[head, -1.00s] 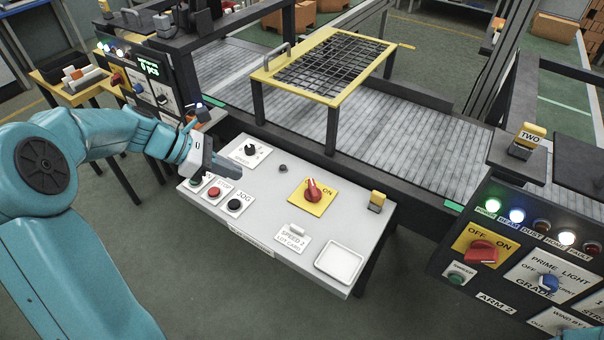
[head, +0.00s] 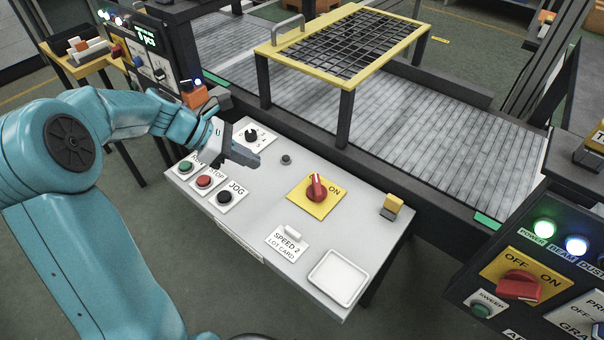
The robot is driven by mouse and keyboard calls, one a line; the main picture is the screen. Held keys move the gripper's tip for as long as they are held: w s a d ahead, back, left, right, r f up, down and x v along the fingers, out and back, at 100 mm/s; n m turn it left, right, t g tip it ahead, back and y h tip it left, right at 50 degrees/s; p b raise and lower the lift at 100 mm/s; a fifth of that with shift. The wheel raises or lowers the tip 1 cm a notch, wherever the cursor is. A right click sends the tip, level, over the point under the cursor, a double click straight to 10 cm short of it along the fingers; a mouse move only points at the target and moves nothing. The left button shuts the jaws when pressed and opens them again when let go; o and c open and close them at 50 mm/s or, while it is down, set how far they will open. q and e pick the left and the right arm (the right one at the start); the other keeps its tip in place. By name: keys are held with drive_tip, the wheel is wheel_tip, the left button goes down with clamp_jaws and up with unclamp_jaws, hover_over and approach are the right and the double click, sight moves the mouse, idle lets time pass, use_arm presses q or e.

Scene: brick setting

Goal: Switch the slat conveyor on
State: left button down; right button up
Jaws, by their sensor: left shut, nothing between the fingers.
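The slat conveyor (head: 420,130) is a long grey slatted bed behind a white control table (head: 255,215). On the table a red rotary switch (head: 317,187) sits on a yellow plate with ON printed at its right. A green button (head: 186,167), a red button (head: 204,181) and a black JOG button (head: 224,197) line the table's left side. A black speed knob (head: 251,134) is on a white plate at the back left. My left gripper (head: 255,160) is shut and empty, above the table between the speed knob and the buttons. My right gripper is not in view.
A yellow-framed mesh guard (head: 345,45) stands over the conveyor on black legs. A white tray (head: 338,278), a SPEED 2 lot card (head: 287,241) and a yellow-topped block (head: 391,207) are on the table. A dark panel (head: 530,270) with its own red switch stands at the right.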

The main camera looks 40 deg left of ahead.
use_arm(q)
drive_tip(key=b, duration=0.1)
approach(312, 181)
drive_tip(key=f, duration=0.3)
drive_tip(key=shift+s+d+f, duration=0.15)
drive_tip(key=shift+d+f, duration=0.25)
drive_tip(key=shift+w+d+r, duration=0.2)
drive_tip(key=shift+w+d, duration=0.65)
drive_tip(key=shift+d, duration=0.1)
drive_tip(key=shift+w+d, duration=0.4)
drive_tip(key=shift+d, duration=0.05)
drive_tip(key=shift+w, duration=0.1)
drive_tip(key=shift+r+p, duration=0.1)
drive_tip(key=shift+p, duration=0.4)
drive_tip(key=shift+w+m+g+h, duration=0.1)
drive_tip(key=shift+m+g+h, duration=0.2)
drive_tip(key=shift+w+a+m+g+p, duration=0.15)
drive_tip(key=shift+m+g+p, duration=0.15)
drive_tip(key=shift+m+p, duration=0.3)
